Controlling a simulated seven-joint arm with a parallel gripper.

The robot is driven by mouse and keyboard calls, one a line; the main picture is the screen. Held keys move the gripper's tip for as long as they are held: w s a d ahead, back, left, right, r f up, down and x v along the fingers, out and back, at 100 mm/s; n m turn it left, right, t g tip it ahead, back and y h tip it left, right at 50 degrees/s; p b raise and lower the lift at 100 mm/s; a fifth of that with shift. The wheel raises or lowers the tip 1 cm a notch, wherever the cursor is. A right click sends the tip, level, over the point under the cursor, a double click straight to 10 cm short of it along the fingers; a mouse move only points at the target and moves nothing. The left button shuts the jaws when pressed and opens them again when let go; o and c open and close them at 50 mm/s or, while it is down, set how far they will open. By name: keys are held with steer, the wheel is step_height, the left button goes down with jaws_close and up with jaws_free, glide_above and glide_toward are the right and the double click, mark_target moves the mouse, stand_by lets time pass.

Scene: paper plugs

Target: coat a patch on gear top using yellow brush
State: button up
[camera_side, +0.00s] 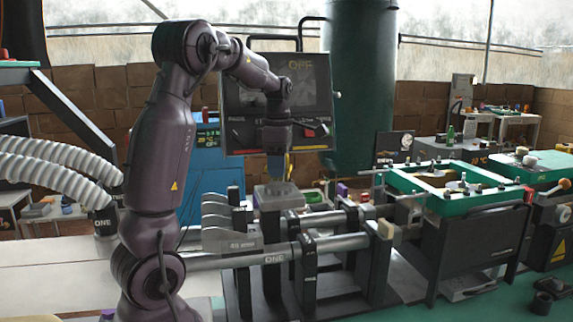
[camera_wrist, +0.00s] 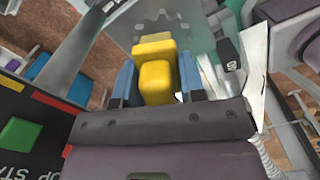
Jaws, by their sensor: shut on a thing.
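My gripper (camera_side: 281,166) points down at the middle of the side view, above a grey block on a stand. Its blue fingers (camera_wrist: 158,82) are shut on the yellow brush (camera_wrist: 156,80), which shows as yellow blocks between them in the wrist view. In the side view only a thin yellow strip of the brush (camera_side: 289,165) shows beside the fingers. The grey block (camera_side: 277,197), which seems to be the gear top, sits just below the fingers. The brush tip is hidden, so I cannot tell whether it touches the block. No coated patch can be made out.
A metal rail (camera_side: 345,241) with upright brackets runs by the stand. Grey plates (camera_side: 222,226) stand close on the left. A green-framed machine (camera_side: 450,190) is on the right. A dark panel (camera_side: 275,100) stands behind my arm.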

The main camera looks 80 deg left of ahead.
steer(key=shift+s, duration=1.6)
steer(key=shift+s+r, duration=0.15)
step_height(320, 180, up, 6)
steer(key=shift+r, duration=0.1)
